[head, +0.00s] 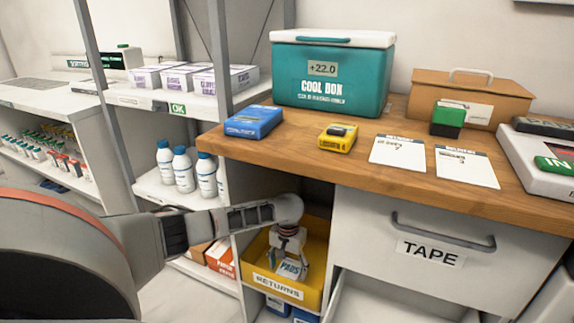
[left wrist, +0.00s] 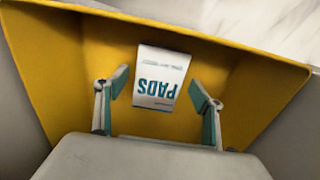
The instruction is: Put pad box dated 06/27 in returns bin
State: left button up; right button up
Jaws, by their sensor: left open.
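A white pad box (left wrist: 160,79) with teal lettering "PADS" lies inside the yellow returns bin (left wrist: 60,85) in the left wrist view. In the head view the pad box (head: 291,268) shows under my gripper, inside the bin (head: 279,288) labelled RETURNS. My left gripper (head: 290,262) reaches down into the bin. In the left wrist view its two fingers (left wrist: 158,88) are spread, one on each side of the box, with gaps between them and the box. No date is legible on the box. My right gripper is not in view.
The wooden counter (head: 300,160) overhangs the bin. On it are a teal cool box (head: 331,92), a blue box (head: 254,121), a yellow device (head: 338,137) and papers (head: 397,152). The TAPE drawer (head: 430,250) is right of the bin; white bottles (head: 184,170) stand on the shelf to its left.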

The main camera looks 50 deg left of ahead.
aim_at(290, 270)
pick_arm(q)
jog(key=r, duration=0.2)
jog(key=w+r+p, duration=0.1)
jog(key=r, duration=0.1)
notch_tip(290, 270, up, 7)
jog(key=p, duration=0.3)
jog(key=shift+s+p, duration=0.35)
jog(key=shift+s, duration=0.1)
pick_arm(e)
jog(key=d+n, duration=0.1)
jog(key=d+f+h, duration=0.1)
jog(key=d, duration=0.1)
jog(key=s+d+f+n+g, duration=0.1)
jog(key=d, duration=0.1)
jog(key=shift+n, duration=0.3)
